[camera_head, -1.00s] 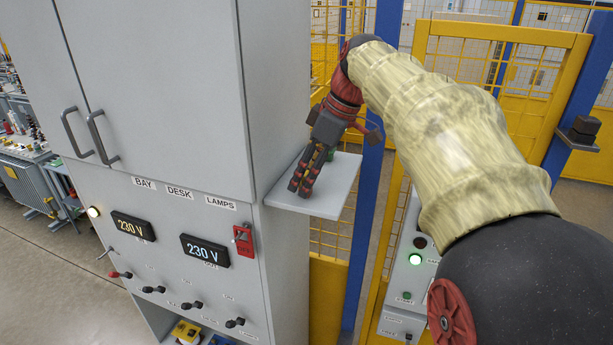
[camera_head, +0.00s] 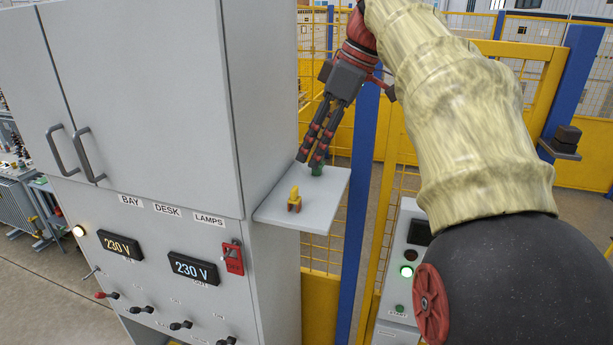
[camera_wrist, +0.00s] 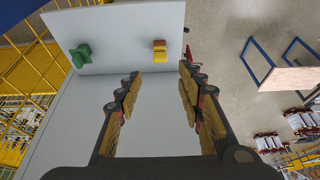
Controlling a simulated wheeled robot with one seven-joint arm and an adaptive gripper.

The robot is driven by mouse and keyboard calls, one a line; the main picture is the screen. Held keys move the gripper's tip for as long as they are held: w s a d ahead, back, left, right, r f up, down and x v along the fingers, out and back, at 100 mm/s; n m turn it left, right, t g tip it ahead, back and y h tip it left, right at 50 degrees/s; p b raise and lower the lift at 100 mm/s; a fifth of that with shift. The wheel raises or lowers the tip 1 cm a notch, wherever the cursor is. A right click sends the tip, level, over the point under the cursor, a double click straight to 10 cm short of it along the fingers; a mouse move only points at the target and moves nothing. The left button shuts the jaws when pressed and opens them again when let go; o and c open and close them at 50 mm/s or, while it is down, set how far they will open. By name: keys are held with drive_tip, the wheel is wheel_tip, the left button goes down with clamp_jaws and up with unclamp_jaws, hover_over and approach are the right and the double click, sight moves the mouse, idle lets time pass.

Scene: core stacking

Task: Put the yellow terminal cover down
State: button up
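The yellow terminal cover (camera_head: 295,199) stands on the small grey side shelf (camera_head: 330,215) of the cabinet. In the wrist view the cover (camera_wrist: 160,50) lies beyond my fingertips, on the pale shelf surface, with nothing gripping it. My gripper (camera_head: 311,160) is above and behind the cover, pointing down, apart from it. The wrist view shows the two fingers of my gripper (camera_wrist: 158,80) spread with an empty gap between them.
A green piece (camera_head: 318,170) stands on the same shelf, close to my fingers, and also shows in the wrist view (camera_wrist: 81,56). The grey cabinet (camera_head: 270,90) rises left of the shelf. A yellow mesh fence (camera_head: 320,258) with blue posts is behind.

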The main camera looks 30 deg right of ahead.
drive_tip(key=s+a+f+m+h, duration=0.1)
drive_tip(key=s+a+f+m, duration=0.1)
drive_tip(key=s+a+f, duration=0.3)
drive_tip(key=s+a+f+m+h, duration=0.1)
drive_tip(key=s+a+f+m, duration=0.1)
drive_tip(key=a+f, duration=0.5)
drive_tip(key=s+a+f+m+t, duration=0.1)
drive_tip(key=s+f, duration=0.3)
drive_tip(key=f, duration=0.4)
drive_tip(key=s+a+f+m+t, duration=0.1)
drive_tip(key=s+a+f, duration=0.3)
drive_tip(key=f, duration=0.4)
drive_tip(key=shift+s+m+h, duration=0.4)
drive_tip(key=shift+s+m, duration=0.3)
drive_tip(key=shift+m, duration=0.1)
wheel_tip(320, 180, down, 27)
drive_tip(key=b, duration=2.7)
drive_tip(key=shift+r, duration=0.15)
